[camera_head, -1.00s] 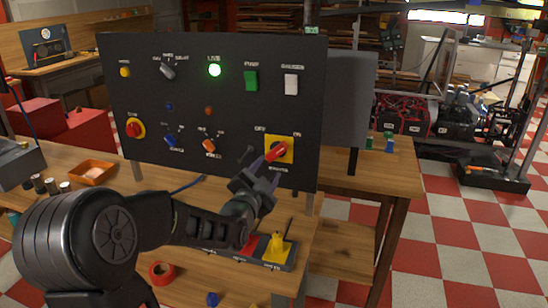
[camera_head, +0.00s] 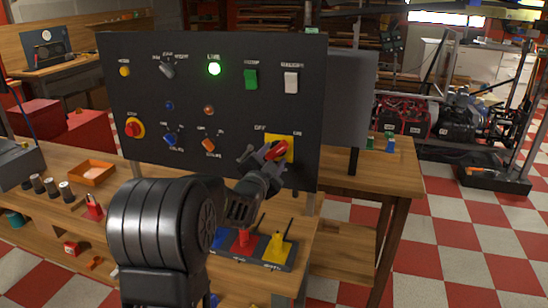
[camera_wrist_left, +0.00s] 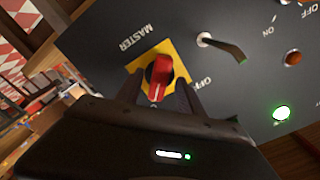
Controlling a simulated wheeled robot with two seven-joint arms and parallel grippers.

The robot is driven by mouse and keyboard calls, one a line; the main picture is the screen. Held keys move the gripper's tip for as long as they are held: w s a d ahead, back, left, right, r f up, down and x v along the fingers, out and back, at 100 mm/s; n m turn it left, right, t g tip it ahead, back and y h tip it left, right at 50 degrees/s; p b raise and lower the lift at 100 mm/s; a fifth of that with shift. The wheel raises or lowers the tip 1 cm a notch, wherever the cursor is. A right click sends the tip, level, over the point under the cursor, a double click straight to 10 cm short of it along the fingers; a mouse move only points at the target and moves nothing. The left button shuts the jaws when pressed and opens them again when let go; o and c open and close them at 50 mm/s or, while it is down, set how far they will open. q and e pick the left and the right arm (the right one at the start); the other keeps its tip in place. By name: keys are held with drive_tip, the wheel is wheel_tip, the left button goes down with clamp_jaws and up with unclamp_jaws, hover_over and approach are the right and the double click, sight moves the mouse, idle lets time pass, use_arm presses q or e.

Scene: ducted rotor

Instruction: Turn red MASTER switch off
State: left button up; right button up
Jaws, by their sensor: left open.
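The red MASTER switch (camera_head: 275,150) is a rotary handle on a yellow square plate (camera_head: 289,157) at the lower right of the black panel. Its OFF and ON labels show on the panel at the plate's upper corners. In the head view the handle is tilted, its upper end toward the ON side. My left gripper (camera_head: 262,158) is open at the switch. In the left wrist view the red handle (camera_wrist_left: 159,76) lies between the two open fingers (camera_wrist_left: 160,93), which reach the plate's edge. I cannot tell whether either finger touches it. My right gripper is not in view.
The black panel (camera_head: 215,120) carries a lit green lamp (camera_head: 214,69), a green switch (camera_head: 251,80), a white switch (camera_head: 291,83) and a red stop knob (camera_head: 133,128). A dark lever (camera_wrist_left: 222,45) sits beside the MASTER plate. A joystick box (camera_head: 250,250) stands below on the wooden bench.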

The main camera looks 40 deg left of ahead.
use_arm(q)
drive_tip(key=shift+w+a, duration=0.2)
drive_tip(key=shift+w, duration=0.4)
clamp_jaws()
